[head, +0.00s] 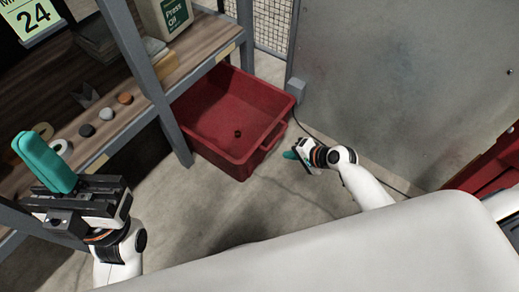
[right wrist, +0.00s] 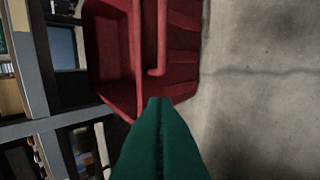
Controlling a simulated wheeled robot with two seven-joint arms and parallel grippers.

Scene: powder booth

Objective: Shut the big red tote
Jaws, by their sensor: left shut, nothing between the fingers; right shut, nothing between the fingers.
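The big red tote (head: 222,160) stands on the floor, partly under the shelf unit in the head view. Its top is open, and a small dark round thing (head: 238,133) lies inside. A bar handle (head: 273,136) is on its right-hand face. My right gripper (head: 290,155) is shut and empty, just to the right of the tote near the handle. In the right wrist view its green fingers (right wrist: 160,102) point toward the tote (right wrist: 180,60); I cannot tell whether they touch it. My left gripper (head: 45,163) is shut and empty, raised in front of the shelf.
The wooden shelf (head: 125,118) holds several small round items, tape rolls and a Press Oil can (head: 165,17). A grey shelf post (head: 173,130) stands against the tote's left side. A grey metal panel (head: 400,80) rises behind. Concrete floor (head: 220,205) is clear in front.

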